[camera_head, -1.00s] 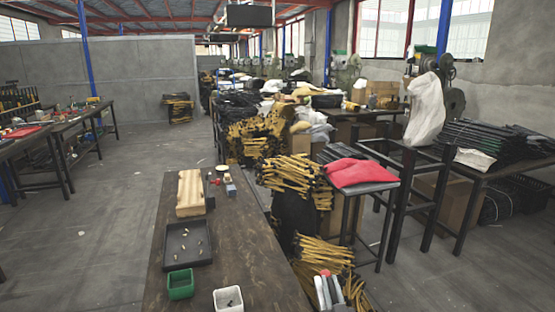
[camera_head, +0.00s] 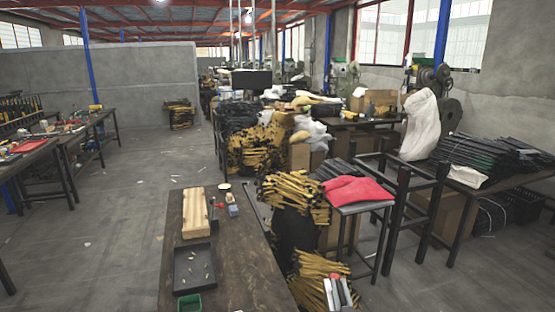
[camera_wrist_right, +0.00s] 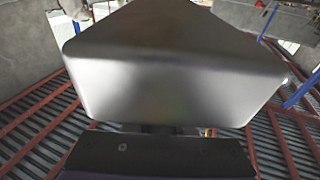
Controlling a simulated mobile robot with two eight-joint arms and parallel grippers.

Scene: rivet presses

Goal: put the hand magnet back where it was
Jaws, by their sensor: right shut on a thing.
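My right gripper (camera_head: 338,292) shows at the bottom edge of the head view, its pale grey fingers pointing up. It is shut on a red thing (camera_head: 344,288), which seems to be the hand magnet; only a small red part shows between the fingers. It is right of the dark workbench (camera_head: 232,270), apart from it, in front of a stack of yellow-black parts. In the right wrist view a smooth grey metal body (camera_wrist_right: 170,75) fills the middle and hides any fingertips. My left gripper is in neither view.
On the workbench are a wooden block (camera_head: 195,213), a dark tray (camera_head: 193,267) with several small pieces, a green bin (camera_head: 189,303), a pale round item (camera_head: 224,187) and a small blue block (camera_head: 233,211). Bare bench top lies right of the tray.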

